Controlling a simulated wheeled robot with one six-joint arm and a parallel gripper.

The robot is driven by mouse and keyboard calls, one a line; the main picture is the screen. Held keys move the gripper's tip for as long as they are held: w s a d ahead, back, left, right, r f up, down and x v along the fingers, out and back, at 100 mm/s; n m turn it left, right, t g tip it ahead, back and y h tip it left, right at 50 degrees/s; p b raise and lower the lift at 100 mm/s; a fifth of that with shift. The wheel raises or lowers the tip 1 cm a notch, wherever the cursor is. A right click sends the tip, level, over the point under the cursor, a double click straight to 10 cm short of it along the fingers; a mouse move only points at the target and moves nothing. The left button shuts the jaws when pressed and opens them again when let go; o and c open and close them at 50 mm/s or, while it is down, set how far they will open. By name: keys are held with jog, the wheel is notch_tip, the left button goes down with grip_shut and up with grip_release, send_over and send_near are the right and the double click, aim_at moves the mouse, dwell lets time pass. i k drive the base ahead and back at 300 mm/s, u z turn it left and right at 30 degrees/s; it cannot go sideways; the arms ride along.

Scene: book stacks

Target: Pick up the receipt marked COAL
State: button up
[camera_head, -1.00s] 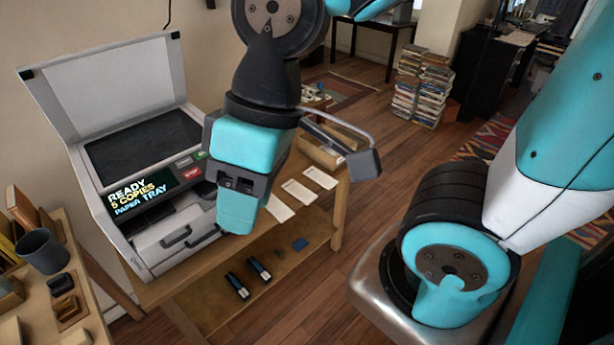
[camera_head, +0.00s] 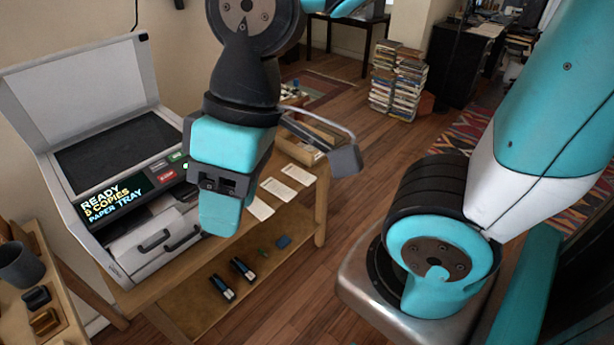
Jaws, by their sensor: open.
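Three small white paper slips lie in a row on the wooden table right of the copier: a near slip (camera_head: 260,209), a middle slip (camera_head: 278,188) and a far slip (camera_head: 297,174). They look like receipts, but any marking is too small to read, so I cannot tell which says COAL. My gripper (camera_head: 222,215) is at the left of the slips, in front of the copier, and looks apart from them. Its fingers are seen from behind and the space between them is hidden. Nothing shows held in it.
The copier (camera_head: 150,235) stands with its lid raised, close left of my gripper. A wooden box (camera_head: 308,142) is at the table's far end. A lower shelf (camera_head: 215,305) holds small dark items. A side table with a mug (camera_head: 20,265) is at far left. Book stacks (camera_head: 398,80) stand behind on the floor.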

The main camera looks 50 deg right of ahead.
aim_at(290, 170)
jog(key=k, duration=1.2)
jog(key=z, duration=0.7)
jog(key=i, duration=0.4)
jog(key=z, duration=1.05)
jog(key=i, duration=1.4)
jog(key=u, duration=0.95)
jog(key=i, duration=0.75)
jog(key=u, duration=0.85)
